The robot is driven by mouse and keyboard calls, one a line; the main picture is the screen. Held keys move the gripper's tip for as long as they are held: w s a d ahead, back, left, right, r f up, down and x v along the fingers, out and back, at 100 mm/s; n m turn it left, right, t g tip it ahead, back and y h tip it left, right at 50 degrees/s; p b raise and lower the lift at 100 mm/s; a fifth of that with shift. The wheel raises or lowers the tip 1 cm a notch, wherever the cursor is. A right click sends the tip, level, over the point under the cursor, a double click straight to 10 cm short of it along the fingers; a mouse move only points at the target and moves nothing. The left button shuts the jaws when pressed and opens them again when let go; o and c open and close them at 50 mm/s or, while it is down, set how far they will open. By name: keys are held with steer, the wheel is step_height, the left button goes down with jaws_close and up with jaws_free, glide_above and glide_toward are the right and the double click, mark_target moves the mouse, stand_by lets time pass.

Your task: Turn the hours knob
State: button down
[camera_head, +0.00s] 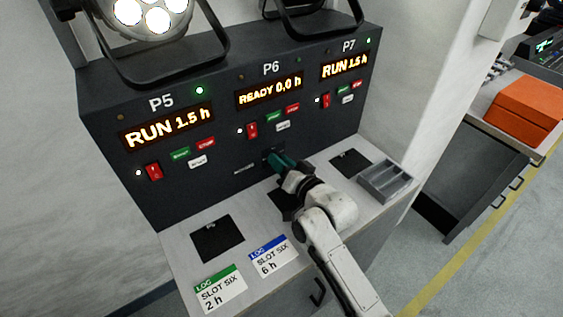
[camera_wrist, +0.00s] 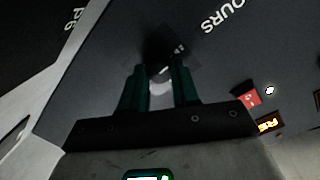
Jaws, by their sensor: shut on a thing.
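The dark hours knob (camera_wrist: 163,58) sits on the P6 section of the dark panel. The word "OURS" shows beside it in the wrist view. My gripper (camera_wrist: 159,82) is shut on the knob, one green finger on each side; it also shows in the head view (camera_head: 276,159), where it mostly hides the knob. The P6 display (camera_head: 269,91) reads "READY 0.0 h". A green-headed card (camera_head: 219,289) reads "LOG SLOT SIX 2 h". A blue-headed card (camera_head: 269,257) reads "LOG SLOT SIX 6 h".
A red rocker switch (camera_head: 252,130) and small buttons sit near the knob. A grey tray (camera_head: 387,181) stands on the shelf at right. An orange box (camera_head: 516,107) is farther right.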

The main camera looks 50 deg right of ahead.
steer(key=shift+f, duration=0.15)
steer(key=c, duration=0.8)
jaws_free()
steer(key=v, duration=1)
steer(key=shift+s+a+b, duration=0.15)
steer(key=shift+s+b, duration=0.2)
steer(key=shift+s, duration=0.1)
